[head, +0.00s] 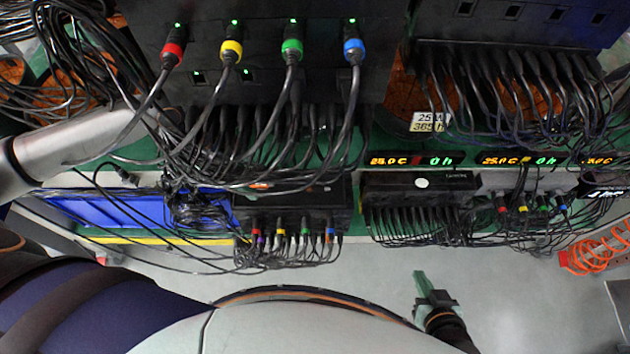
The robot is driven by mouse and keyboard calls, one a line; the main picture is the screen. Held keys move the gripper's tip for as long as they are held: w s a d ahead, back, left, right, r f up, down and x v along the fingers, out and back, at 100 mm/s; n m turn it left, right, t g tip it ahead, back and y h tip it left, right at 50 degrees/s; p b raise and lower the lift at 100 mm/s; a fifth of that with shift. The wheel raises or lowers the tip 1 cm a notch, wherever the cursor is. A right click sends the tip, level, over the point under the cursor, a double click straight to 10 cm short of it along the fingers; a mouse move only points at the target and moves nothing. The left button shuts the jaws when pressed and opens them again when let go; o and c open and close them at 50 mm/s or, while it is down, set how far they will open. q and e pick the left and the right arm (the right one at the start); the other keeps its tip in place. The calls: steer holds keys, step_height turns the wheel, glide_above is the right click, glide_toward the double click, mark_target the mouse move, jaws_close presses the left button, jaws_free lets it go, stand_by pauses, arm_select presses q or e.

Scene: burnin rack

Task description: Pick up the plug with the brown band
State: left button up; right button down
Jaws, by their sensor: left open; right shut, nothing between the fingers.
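I cannot make out a plug with a brown band. Plugs with a red band (172,50), a yellow band (231,48), a green band (292,46) and a blue band (352,47) sit in the upper black unit. Smaller banded plugs sit along the lower black box (292,208), too small to tell brown from red. My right gripper (420,285), with green fingers, is shut and empty over the grey floor, below and apart from the racks. My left arm reaches in from the left and ends among black cables; its fingers do not show.
Dense black cables (240,170) hang between the upper and lower units. A blue panel (110,207) is at the left. More banded plugs (523,207) are at the right. An orange coiled hose (597,250) hangs at the right edge. The grey floor (350,268) in front is clear.

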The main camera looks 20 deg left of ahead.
mark_target(308, 187)
arm_select(q)
steer(key=d, duration=0.3)
steer(key=w+d, duration=0.1)
steer(key=d, duration=0.2)
steer(key=w+d, duration=0.1)
steer(key=d, duration=0.2)
steer(key=shift+w+d+p, duration=0.2)
steer(key=shift+d+p, duration=0.05)
steer(key=shift+p, duration=0.1)
steer(key=shift+d+f, duration=0.2)
steer(key=shift+f, duration=0.4)
steer(key=shift+c, duration=0.3)
jaws_close()
